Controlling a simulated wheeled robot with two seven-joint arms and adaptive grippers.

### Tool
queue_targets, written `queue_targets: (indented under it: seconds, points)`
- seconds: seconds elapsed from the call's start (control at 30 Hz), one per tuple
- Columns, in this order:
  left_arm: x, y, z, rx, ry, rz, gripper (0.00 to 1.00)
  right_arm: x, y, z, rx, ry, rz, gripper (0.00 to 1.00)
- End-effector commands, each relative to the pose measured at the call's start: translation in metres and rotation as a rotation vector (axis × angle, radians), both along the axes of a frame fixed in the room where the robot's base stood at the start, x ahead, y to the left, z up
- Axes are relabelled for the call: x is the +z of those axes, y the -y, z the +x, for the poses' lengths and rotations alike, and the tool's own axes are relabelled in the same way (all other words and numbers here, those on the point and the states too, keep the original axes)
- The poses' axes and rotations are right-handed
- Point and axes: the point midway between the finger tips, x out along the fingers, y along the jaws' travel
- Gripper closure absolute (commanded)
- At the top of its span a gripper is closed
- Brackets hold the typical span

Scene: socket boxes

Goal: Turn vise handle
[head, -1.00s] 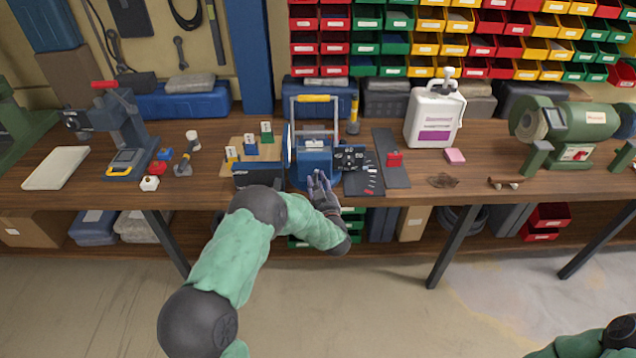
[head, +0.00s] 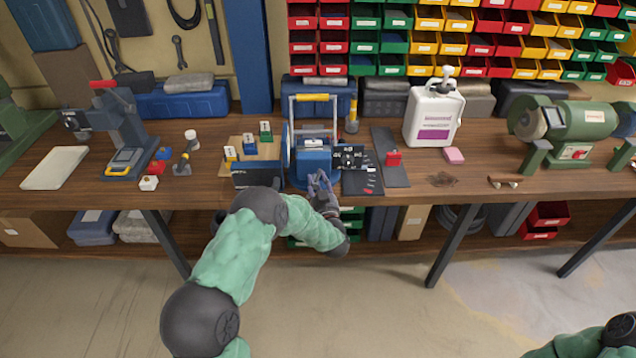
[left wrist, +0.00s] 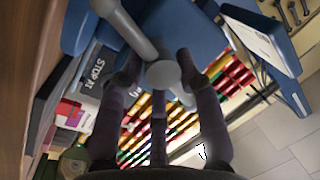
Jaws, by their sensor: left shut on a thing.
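The blue vise (head: 313,160) stands at the front edge of the wooden bench, near the middle of the head view. My left gripper (head: 320,181) is at its front, low by the bench edge. In the left wrist view, my left gripper (left wrist: 157,68) is shut on the grey vise handle (left wrist: 128,28), a bar with a round end between the fingers. The blue vise body (left wrist: 185,28) fills the area just beyond. In the head view the handle is too small and covered to make out. My right gripper is out of view.
A dark card with dial marks (head: 349,157) stands right of the vise, and a dark box (head: 257,174) stands to its left. A white jug (head: 434,115) and a green bench grinder (head: 575,122) are farther right. The floor in front is clear.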

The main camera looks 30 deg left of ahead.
Motion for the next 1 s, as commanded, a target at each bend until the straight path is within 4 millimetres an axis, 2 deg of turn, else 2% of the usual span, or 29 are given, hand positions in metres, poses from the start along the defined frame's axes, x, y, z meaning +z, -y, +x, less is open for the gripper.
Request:
queue_targets:
  seconds: [1.0]
  points:
    - [0.0022, -0.0012, -0.0002, 0.007, -0.04, 0.081, 0.98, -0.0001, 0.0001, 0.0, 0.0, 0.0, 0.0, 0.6]
